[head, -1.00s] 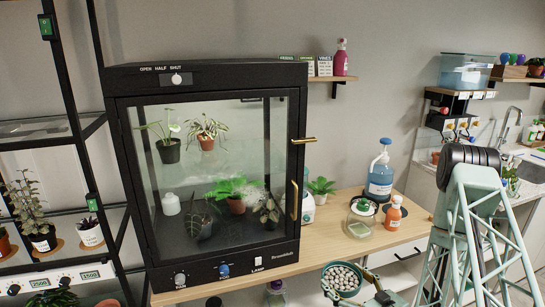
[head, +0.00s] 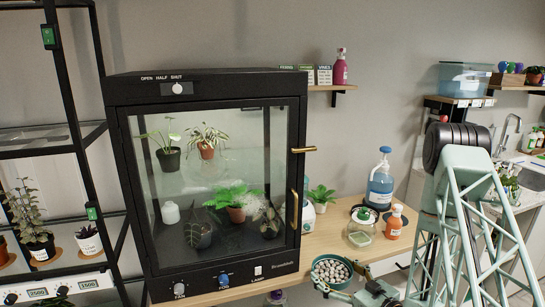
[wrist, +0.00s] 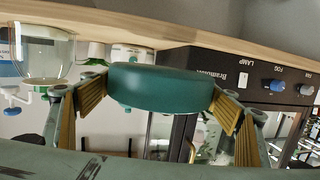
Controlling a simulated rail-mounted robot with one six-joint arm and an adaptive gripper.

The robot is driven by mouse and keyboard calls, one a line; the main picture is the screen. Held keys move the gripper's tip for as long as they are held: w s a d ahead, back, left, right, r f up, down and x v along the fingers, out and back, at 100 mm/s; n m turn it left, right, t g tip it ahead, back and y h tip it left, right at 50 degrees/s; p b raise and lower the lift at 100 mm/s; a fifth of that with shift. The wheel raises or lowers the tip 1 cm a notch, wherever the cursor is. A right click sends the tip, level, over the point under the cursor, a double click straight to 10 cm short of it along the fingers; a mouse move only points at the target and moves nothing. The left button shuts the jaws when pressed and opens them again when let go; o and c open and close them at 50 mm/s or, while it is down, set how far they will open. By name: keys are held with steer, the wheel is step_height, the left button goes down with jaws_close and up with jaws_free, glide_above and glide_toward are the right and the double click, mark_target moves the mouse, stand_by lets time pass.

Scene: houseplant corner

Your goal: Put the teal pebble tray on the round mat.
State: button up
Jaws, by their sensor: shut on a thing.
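The teal pebble tray (head: 332,267) is round and filled with pale pebbles. In the head view it is held in the air near the front edge of the wooden bench, right of the glass cabinet's lower corner. My gripper (head: 343,281) is shut on it from the lower right. In the wrist view the tray (wrist: 160,88) shows its plain teal side between the two yellow-padded fingers. I cannot pick out the round mat for certain. A dark round disc (head: 372,207) lies on the bench, partly hidden behind the green-lidded jar and the orange bottle.
The wooden bench (head: 335,233) has a bare stretch between the black glass cabinet (head: 205,278) and the green-lidded jar (head: 358,232). An orange bottle (head: 395,224) and a blue pump bottle (head: 380,187) stand by the jar.

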mark_target(329, 256)
steer(key=shift+w, duration=0.15)
steer(key=shift+w+a+f+m+t+h, duration=0.15)
steer(key=shift+w+m+h, duration=0.15)
steer(key=shift+w+h, duration=0.15)
steer(key=shift+w+f+m+t+h, duration=0.15)
steer(key=shift+w+m+h, duration=0.2)
steer(key=shift+w, duration=0.2)
steer(key=shift+w+f+m+t+h, duration=0.15)
steer(key=shift+w+m+t+h, duration=0.15)
steer(key=shift+w+m+h, duration=1.25)
steer(key=shift+w+h, duration=0.5)
steer(key=shift+h, duration=0.05)
steer(key=shift+w+r+m+t+h, duration=0.35)
steer(key=shift+m+h, duration=0.25)
steer(key=shift+h, duration=0.3)
steer(key=shift+r, duration=0.1)
steer(key=shift+d, duration=0.25)
